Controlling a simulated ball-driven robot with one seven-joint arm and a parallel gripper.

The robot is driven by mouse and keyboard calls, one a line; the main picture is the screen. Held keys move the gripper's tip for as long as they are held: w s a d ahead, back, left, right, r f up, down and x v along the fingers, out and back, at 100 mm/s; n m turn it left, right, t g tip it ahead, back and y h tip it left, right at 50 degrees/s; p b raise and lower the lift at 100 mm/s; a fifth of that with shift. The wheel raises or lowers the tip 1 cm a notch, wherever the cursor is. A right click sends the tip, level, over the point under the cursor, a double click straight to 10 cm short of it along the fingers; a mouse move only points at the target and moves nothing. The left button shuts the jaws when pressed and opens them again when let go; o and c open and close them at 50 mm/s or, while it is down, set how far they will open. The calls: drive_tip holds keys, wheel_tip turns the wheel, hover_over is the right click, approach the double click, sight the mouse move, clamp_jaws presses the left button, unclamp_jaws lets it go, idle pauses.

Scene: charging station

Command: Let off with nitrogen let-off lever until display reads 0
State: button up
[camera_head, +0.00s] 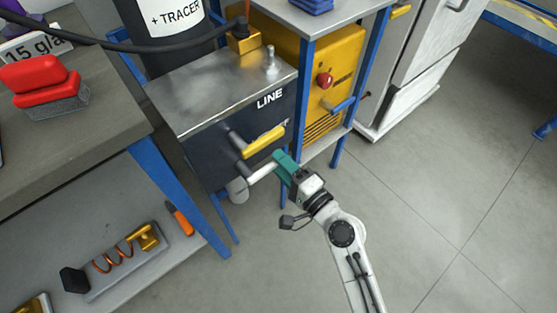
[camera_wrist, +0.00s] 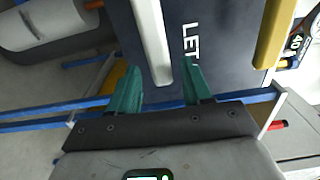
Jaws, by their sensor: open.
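The station's dark front panel (camera_head: 210,125) carries a white lever (camera_head: 262,172) and a yellow lever (camera_head: 264,140) above it. In the wrist view the white lever (camera_wrist: 151,40) lies beside the lettering "LET", with the yellow lever (camera_wrist: 273,35) to the right. My gripper (camera_head: 281,162) is open at the free end of the white lever. In the wrist view my gripper's teal fingers (camera_wrist: 160,78) stand either side of that end; I cannot tell whether they touch it.
A yellow unit (camera_head: 335,75) with a red knob (camera_head: 325,80) stands right of the panel. A bench (camera_head: 100,150) with a red object (camera_head: 38,82) stands left, its lower shelf (camera_head: 105,235) holding a copper coil. Grey floor (camera_head: 420,200) is clear to the right.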

drive_tip(key=v, duration=0.9)
drive_tip(key=shift+d, duration=0.1)
drive_tip(key=shift+s, duration=0.1)
drive_tip(key=s+d+f+n+g+h, duration=0.3)
drive_tip(key=s+d+f+n+g, duration=0.1)
drive_tip(key=s+f+n+g, duration=0.45)
drive_tip(key=s+d+n+g+h, duration=0.3)
drive_tip(key=s+d+g+h, duration=0.35)
drive_tip(key=s+d, duration=0.7)
wheel_tip(320, 180, up, 26)
drive_tip(key=t+p, duration=0.1)
drive_tip(key=p, duration=2.5)
drive_tip(key=shift+w+d+r+h, duration=0.15)
drive_tip(key=shift+w+h, duration=0.2)
drive_tip(key=shift+w, duration=0.1)
drive_tip(key=shift+m, duration=0.25)
